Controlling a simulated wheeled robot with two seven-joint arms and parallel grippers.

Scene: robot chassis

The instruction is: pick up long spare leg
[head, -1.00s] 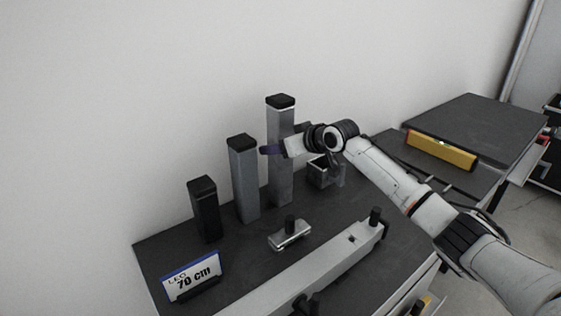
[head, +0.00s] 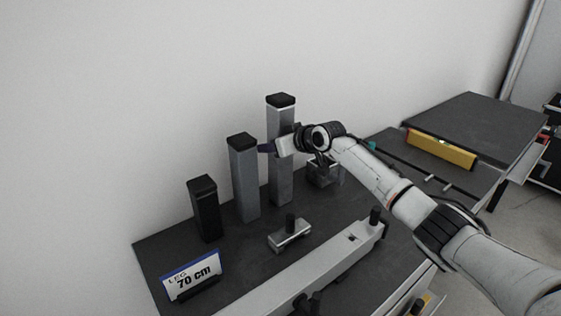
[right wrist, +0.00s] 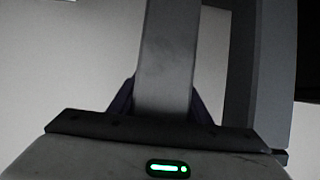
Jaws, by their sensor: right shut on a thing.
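The long spare leg (head: 280,182) is the tallest of three upright posts on the dark worktop, grey with a black cap. My right gripper (head: 270,147) is at its upper part, shut on it. In the right wrist view the grey leg (right wrist: 167,60) stands between the two dark fingers of the gripper (right wrist: 166,100). The leg is upright; its foot appears at the worktop, and I cannot tell whether it is clear of it. My left gripper is not in view.
A medium grey post (head: 244,180) stands close left of the leg, and a short black post (head: 206,212) further left. A "70 cm" sign (head: 192,275), a small clamp-like part (head: 289,236) and a long grey beam (head: 320,268) lie in front. A yellow level (head: 441,149) lies to the right.

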